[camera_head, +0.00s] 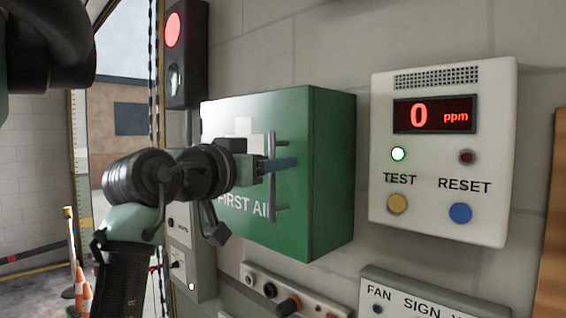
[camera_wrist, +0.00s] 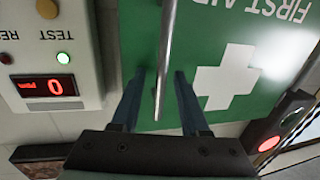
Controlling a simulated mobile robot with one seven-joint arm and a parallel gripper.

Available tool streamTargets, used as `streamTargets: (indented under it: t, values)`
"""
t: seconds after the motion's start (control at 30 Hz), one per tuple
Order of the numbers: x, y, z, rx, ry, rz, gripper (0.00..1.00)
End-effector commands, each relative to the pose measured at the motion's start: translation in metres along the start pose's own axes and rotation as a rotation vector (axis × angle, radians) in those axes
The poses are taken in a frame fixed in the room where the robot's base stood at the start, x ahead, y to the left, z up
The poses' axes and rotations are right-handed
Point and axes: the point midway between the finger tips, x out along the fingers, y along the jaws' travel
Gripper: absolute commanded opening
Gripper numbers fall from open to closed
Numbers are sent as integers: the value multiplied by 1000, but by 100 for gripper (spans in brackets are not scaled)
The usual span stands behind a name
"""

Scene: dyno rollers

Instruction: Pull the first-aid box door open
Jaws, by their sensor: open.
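The green first-aid box (camera_head: 330,180) is mounted on the wall, its door (camera_head: 235,130) facing left with a white cross and lettering. The door looks shut. A vertical grey bar handle (camera_head: 274,200) stands off the door near its right edge. My gripper (camera_head: 285,164) is at the handle, partly hiding it in the head view. In the wrist view, the open fingers of my gripper (camera_wrist: 157,80) lie on either side of the handle (camera_wrist: 164,60), with gaps between. Contact with the handle cannot be told.
A white gas meter panel (camera_head: 440,210) reading 0 ppm is right of the box. A signal light (camera_head: 185,55) stands above left. A hook rail (camera_head: 290,295) and a fan switch panel (camera_head: 420,295) sit below. Traffic cones (camera_head: 82,290) are at lower left.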

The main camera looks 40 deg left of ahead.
Motion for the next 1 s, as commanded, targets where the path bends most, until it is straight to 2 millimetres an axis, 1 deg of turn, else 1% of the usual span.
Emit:
streamTargets:
  t: [0.23,0.37,0.4,0.47,0.5,1.0]
  values:
    - [0,0,0,0,0,0,45]
    - [0,0,0,0,0,0,21]
    - [0,0,0,0,0,0,14]
    - [0,0,0,0,0,0,3]
    - [0,0,0,0,0,0,0]
    - [0,0,0,0,0,1,0]
